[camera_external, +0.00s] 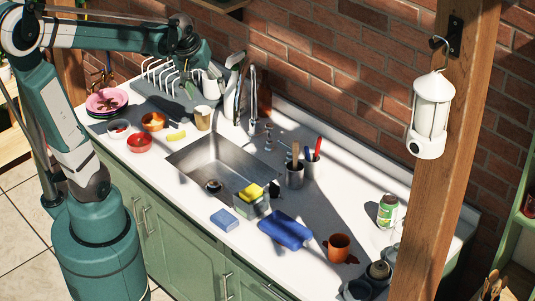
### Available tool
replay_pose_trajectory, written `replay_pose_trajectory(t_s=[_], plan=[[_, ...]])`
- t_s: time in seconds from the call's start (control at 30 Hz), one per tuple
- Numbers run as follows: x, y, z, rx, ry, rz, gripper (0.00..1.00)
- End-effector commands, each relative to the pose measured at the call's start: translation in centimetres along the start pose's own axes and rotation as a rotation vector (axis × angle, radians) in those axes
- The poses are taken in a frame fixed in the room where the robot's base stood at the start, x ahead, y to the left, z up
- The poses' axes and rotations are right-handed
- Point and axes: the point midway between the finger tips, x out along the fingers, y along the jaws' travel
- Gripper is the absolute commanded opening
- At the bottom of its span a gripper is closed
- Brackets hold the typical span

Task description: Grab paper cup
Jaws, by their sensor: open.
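A small tan paper cup (203,118) stands upright on the white counter, left of the faucet and behind the sink's left end. My gripper (212,91) points down from the end of my arm, just above and slightly behind the cup in the picture. It is open, with nothing seen between its fingers. The fingers are small and partly merge with the dish rack behind them. I cannot tell the exact gap between gripper and cup.
A dish rack (168,78) and faucet (252,95) stand close by. An orange bowl (154,121), a red bowl (139,142) and a yellow item (176,136) lie left of the cup. The sink (222,150) is in front.

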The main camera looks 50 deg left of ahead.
Motion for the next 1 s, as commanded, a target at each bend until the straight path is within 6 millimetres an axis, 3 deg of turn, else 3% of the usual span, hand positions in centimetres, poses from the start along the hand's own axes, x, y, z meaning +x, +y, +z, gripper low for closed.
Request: replay_pose_trajectory(t_s=[0.47,1.0], plan=[[5.1,-1.8,-5.7,-0.256,-0.075,-0.073,0.59],[12.3,-5.2,-11.0,-0.546,-0.148,-0.167,0.59]])
